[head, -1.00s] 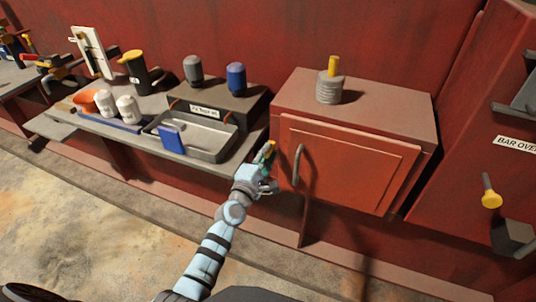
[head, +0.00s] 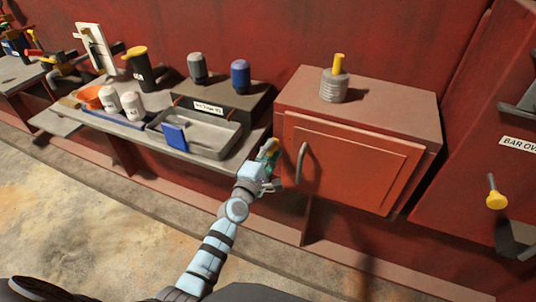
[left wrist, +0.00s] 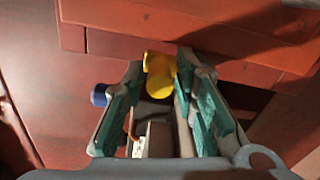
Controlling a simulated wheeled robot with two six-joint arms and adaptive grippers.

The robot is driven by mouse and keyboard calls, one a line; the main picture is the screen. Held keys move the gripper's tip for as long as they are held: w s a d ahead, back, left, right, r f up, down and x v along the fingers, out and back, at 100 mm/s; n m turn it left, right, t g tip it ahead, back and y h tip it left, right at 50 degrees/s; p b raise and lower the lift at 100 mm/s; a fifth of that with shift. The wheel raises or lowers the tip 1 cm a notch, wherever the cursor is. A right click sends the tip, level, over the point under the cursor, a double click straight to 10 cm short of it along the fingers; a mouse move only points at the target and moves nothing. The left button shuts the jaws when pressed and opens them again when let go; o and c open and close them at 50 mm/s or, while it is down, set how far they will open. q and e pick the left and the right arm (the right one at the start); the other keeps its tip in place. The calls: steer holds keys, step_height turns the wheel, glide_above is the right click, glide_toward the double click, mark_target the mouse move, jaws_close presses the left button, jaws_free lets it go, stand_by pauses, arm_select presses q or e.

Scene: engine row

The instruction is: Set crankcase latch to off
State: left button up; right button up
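A small yellow-ended handle (head: 272,145) stands at the left edge of the orange-red cabinet (head: 355,165); no readable label marks it as the crankcase latch. My left gripper (head: 268,156) is at this handle, beside the cabinet door. In the left wrist view the yellow handle (left wrist: 158,76) lies between the tips of the teal fingers of my left gripper (left wrist: 160,68). The fingers are apart with the handle nearly filling the gap; firm contact on both sides is not clear. The handle's base and its setting are hidden. My right gripper is not in view.
A curved door handle (head: 302,162) sticks out just right of my left gripper. To the left is a shelf with a grey tray (head: 205,150), a blue block (head: 175,138), white canisters and a labelled dark box (head: 208,106). A yellow knob (head: 496,200) is far right.

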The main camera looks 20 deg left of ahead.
arm_select(q)
steer(key=s, duration=1.2)
steer(key=shift+a, duration=0.4)
steer(key=s+a+f+m+g, duration=0.1)
steer(key=s+f+m+g, duration=0.3)
steer(key=f, duration=0.6)
steer(key=s+a+f+m+g+y, duration=0.1)
steer(key=s+f+m+g, duration=0.1)
steer(key=s+f+m, duration=0.65)
steer(key=s+a+f+m+g, duration=0.1)
steer(key=s+f+m+g, duration=0.15)
steer(key=f, duration=1.05)
steer(key=s+a+f+m+g+p, duration=0.1)
steer(key=s+f+g, duration=0.3)
steer(key=s, duration=1)
steer(key=s+a+f+m+g+y+p, duration=0.1)
steer(key=s+f+m+g, duration=0.3)
steer(key=s, duration=0.9)
step_height(320, 180, down, 3)
steer(key=shift+s+a+r, duration=0.1)
steer(key=shift+s+a, duration=0.3)
steer(key=shift+a, duration=0.3)
